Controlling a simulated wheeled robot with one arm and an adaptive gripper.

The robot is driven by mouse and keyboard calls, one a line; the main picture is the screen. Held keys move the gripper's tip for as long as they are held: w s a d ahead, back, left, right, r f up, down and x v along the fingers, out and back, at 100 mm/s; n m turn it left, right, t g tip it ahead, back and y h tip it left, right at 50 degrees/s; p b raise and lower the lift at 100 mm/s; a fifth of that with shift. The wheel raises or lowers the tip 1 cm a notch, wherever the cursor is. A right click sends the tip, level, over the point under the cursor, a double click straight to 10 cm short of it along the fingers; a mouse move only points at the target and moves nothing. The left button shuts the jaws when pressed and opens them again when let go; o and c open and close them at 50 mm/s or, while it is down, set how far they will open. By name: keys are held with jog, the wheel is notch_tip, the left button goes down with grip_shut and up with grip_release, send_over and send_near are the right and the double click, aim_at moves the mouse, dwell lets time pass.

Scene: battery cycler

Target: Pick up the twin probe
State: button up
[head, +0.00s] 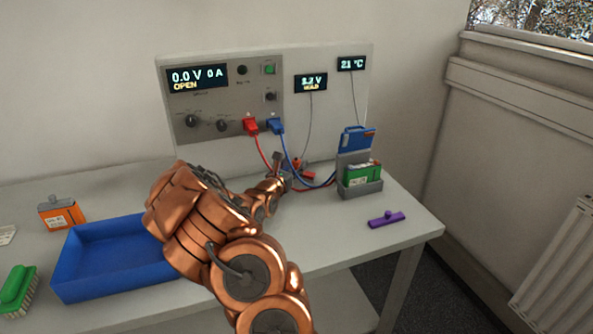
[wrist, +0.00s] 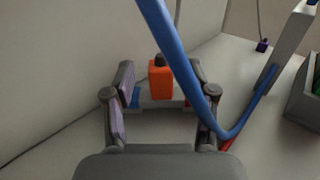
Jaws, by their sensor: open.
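An orange block with a dark top, which looks like the twin probe (wrist: 160,80), stands upright at the back of the table in the wrist view. A pale base with a blue part shows below it. In the head view the probe (head: 297,163) is a small orange patch by my fingers, below the thin lead from the middle display. My gripper (head: 284,172) is open. In the wrist view its fingers (wrist: 160,92) stand on either side of the orange block, with nothing clamped between them. A blue cable (wrist: 180,60) crosses in front, and I cannot tell the exact gap.
The cycler panel (head: 220,103) stands behind, with red (head: 250,127) and blue (head: 276,126) plugs and cables. A grey holder (head: 372,190) with a green battery (head: 360,173) stands right of my gripper. A purple piece (head: 386,219) and blue tray (head: 110,285) lie on the table.

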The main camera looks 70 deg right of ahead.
jog(key=shift+d, duration=1.1)
grip_shut()
